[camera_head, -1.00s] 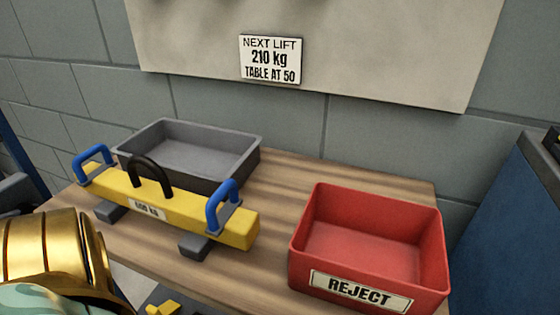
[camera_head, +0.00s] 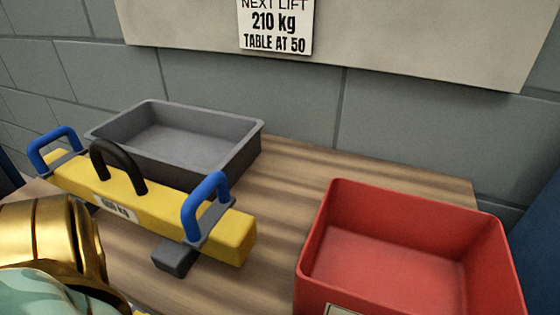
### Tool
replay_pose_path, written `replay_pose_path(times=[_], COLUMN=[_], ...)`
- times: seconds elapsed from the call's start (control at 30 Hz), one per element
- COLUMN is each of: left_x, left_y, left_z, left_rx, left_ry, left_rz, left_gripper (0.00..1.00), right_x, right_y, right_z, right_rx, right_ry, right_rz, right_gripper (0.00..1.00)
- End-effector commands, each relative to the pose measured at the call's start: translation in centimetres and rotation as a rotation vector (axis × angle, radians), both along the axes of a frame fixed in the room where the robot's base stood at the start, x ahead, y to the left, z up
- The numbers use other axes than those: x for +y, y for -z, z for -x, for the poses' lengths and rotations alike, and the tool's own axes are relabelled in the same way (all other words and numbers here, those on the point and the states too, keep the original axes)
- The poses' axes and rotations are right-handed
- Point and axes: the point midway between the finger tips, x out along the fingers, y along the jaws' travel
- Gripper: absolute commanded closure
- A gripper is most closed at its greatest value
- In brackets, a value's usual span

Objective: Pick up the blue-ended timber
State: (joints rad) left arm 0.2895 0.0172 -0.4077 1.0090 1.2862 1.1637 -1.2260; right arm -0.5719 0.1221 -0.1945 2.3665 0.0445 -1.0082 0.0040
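No timber with blue ends can be made out in the head view. A yellow beam (camera_head: 235,238) lies on the wooden table at the left. It has a blue handle (camera_head: 208,200) near its right end, another blue handle (camera_head: 40,150) near its left end and a black handle (camera_head: 110,158) between them. Its white label is blurred. A dark grey block (camera_head: 175,256) sits under its right part. A gold and pale green part of my arm fills the lower left corner. Neither gripper's fingers can be seen.
An empty grey tray (camera_head: 225,165) stands behind the beam. An empty red bin (camera_head: 318,250) stands at the right. The table top (camera_head: 290,165) is clear between them. A sign (camera_head: 275,25) on the wall board reads 210 kg, TABLE AT 50.

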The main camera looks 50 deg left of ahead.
Motion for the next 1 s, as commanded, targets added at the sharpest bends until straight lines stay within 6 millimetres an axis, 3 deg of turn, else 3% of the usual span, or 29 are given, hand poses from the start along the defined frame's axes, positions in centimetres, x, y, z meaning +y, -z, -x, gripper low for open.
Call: replay_pose_path(times=[0.27, 0.5, 0.53, 1.0], left_x=[0.02, 0.01, 0.02, 0.00], left_y=[0.05, 0.06, 0.06, -0.31], left_z=[-0.18, -0.14, -0.14, -0.15], left_rx=[-0.001, -0.001, -0.001, -0.002], left_ry=[0.000, 0.000, 0.000, -0.001], left_rz=[-0.001, 0.001, 0.001, 0.001], left_gripper=[0.28, 0.89, 0.92, 0.92], right_x=[0.23, 0.21, 0.21, 0.06], right_y=[-0.27, -0.26, -0.26, -0.51], right_z=[-0.29, -0.27, -0.27, -0.16], right_rx=[-0.013, -0.012, -0.013, -0.008], right_ry=[0.004, 0.004, 0.005, 0.001], right_rz=[-0.012, -0.011, -0.010, -0.002], right_gripper=[1.00, 1.00, 1.00, 1.00])
